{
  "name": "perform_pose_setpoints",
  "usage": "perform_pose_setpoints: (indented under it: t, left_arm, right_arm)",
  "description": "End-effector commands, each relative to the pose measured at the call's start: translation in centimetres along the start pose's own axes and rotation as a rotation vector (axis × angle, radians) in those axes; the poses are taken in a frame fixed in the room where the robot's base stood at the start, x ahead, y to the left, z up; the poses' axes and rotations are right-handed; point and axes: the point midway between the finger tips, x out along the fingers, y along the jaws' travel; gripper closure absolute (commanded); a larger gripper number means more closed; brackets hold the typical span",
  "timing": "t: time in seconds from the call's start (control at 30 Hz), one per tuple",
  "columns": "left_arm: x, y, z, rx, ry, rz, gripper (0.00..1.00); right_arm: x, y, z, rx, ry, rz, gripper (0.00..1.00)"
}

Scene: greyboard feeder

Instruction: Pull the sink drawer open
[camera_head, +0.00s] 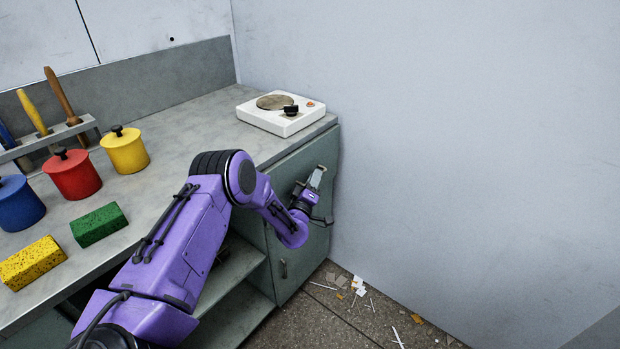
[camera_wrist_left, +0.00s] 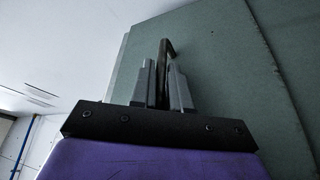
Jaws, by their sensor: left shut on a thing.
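The sink drawer has a grey-green front (camera_head: 288,170) under the right end of the counter, and it looks flush with the cabinet. In the left wrist view the drawer front (camera_wrist_left: 215,55) fills the right side. My left gripper (camera_head: 317,178) is at the drawer front, and in the wrist view it (camera_wrist_left: 165,82) is shut on the dark drawer handle (camera_wrist_left: 166,48). The handle's upper end shows above the fingers; the rest is hidden between them. In the head view my arm and gripper cover much of the front. My right gripper is not in view.
A white hot plate (camera_head: 284,112) stands on the counter above the drawer. Pots, sponges and a tool rack are on the left. A wall (camera_head: 450,130) stands close on the right. Litter (camera_head: 358,286) lies on the floor.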

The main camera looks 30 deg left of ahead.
Motion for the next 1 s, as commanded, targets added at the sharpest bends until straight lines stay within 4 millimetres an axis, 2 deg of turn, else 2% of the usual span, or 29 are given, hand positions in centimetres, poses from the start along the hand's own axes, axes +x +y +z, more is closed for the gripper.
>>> perform_pose_setpoints:
  t: [0.17,0.7,1.0]
  left_arm:
    - [-1.2,1.9,2.8,-0.003,-0.005,-0.001,1.0]
    - [-5.9,9.7,14.0,0.0,-0.007,0.0,1.0]
    - [-7.6,12.6,18.0,0.001,-0.005,-0.002,1.0]
  right_arm:
    - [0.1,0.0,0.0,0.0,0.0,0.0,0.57]
    - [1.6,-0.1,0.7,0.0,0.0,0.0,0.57]
    - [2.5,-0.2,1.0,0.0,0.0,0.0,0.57]
